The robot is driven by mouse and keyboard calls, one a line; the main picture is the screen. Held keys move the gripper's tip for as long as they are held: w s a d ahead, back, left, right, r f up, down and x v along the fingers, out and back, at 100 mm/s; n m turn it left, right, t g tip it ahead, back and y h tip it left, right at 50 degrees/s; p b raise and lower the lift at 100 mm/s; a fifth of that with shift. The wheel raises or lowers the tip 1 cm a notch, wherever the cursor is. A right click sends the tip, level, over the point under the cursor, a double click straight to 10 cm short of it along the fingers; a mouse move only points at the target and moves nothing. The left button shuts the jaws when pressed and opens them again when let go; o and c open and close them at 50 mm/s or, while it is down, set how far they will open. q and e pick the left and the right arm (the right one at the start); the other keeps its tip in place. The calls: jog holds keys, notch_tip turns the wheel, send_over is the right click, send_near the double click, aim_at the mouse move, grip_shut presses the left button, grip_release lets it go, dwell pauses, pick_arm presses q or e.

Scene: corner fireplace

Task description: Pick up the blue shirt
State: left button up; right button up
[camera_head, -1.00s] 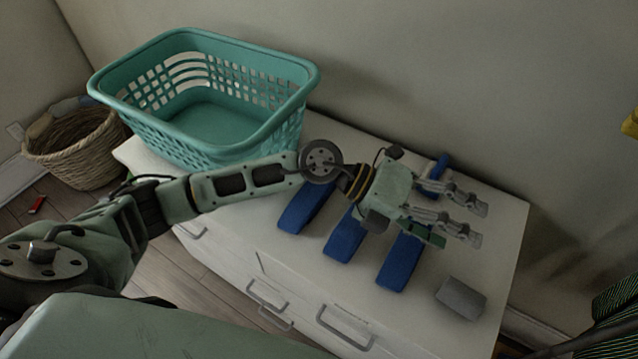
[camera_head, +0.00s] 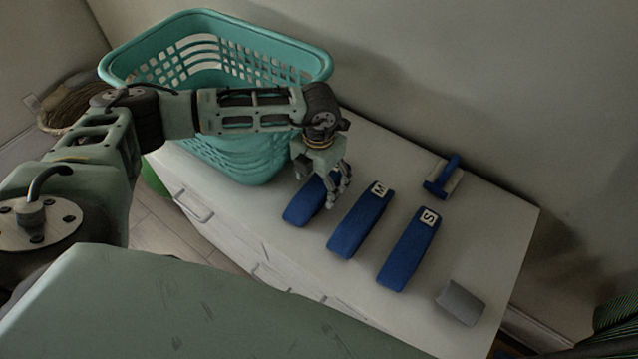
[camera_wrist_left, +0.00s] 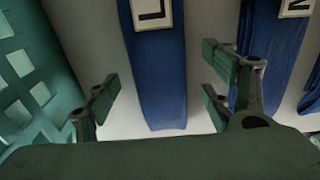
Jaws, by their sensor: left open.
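Three folded blue shirts lie in a row on the white dresser top. The left blue shirt (camera_head: 306,205) is partly hidden under my left gripper (camera_head: 338,195). The middle blue shirt (camera_head: 356,228) bears an M tag, and the right blue shirt (camera_head: 408,252) bears an S tag. My left gripper points down above the left shirt, open and empty. In the left wrist view, the left shirt (camera_wrist_left: 160,85), with an L tag, lies between the open fingers (camera_wrist_left: 160,95). The middle shirt (camera_wrist_left: 268,50) is behind the right fingers. My right gripper is not in view.
A teal laundry basket (camera_head: 135,98) stands on the left of the white dresser (camera_head: 490,225). A blue-handled brush or roller (camera_head: 444,178) lies near the back edge, and a grey block (camera_head: 460,302) near the front right. A wicker basket (camera_head: 75,103) is at far left.

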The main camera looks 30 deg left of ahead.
pick_arm(q)
jog(key=shift+f, duration=0.9)
jog(key=shift+c, duration=0.4)
jog(key=c, duration=1.3)
jog(key=shift+r, duration=0.1)
